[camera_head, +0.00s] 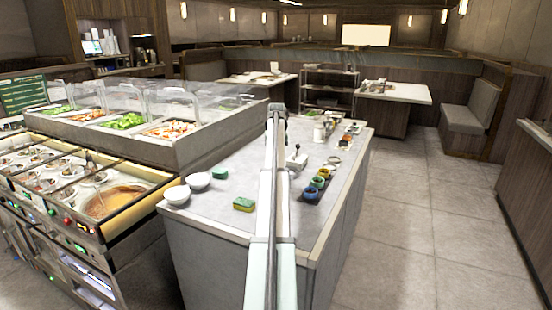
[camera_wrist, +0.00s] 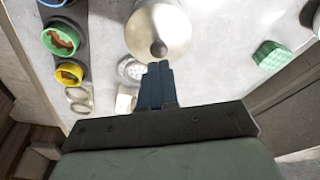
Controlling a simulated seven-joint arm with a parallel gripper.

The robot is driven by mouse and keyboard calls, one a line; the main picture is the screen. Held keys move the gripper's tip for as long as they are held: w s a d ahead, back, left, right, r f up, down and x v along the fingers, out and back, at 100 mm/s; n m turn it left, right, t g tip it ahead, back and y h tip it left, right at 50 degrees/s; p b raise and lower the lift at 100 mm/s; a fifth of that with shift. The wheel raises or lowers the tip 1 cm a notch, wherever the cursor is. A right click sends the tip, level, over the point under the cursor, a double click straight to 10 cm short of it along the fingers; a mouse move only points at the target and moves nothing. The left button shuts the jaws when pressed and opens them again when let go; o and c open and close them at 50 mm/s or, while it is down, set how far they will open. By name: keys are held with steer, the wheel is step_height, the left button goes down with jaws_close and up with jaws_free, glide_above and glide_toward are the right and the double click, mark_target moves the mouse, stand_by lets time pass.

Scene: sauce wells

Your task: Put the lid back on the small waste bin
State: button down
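A round, pale metallic piece with a dark knob (camera_wrist: 158,28) shows at the top middle of the wrist view; it looks like the bin's lid. I cannot tell whether it rests on the bin. My gripper (camera_wrist: 157,68) points at the knob with its dark fingers close together, and their tips end just short of the knob in the picture. I see no clear hold on it. In the head view my own arm hides the gripper and this round piece.
Blue, green and yellow bowls (camera_head: 318,182) stand on the counter (camera_head: 212,225), right of my arm. A grey object with a dark top (camera_head: 297,160) stands close behind the arm. A green-yellow sponge (camera_head: 244,204) and white bowls (camera_head: 198,181) lie left. Bare counter lies between.

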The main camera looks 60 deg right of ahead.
steer(key=shift+w+d+v, duration=0.1)
steer(key=shift+d+v, duration=0.1)
steer(key=shift+v, duration=0.95)
steer(key=shift+w+d+v, duration=0.15)
steer(key=shift+d+v, duration=0.05)
steer(key=shift+v, duration=0.95)
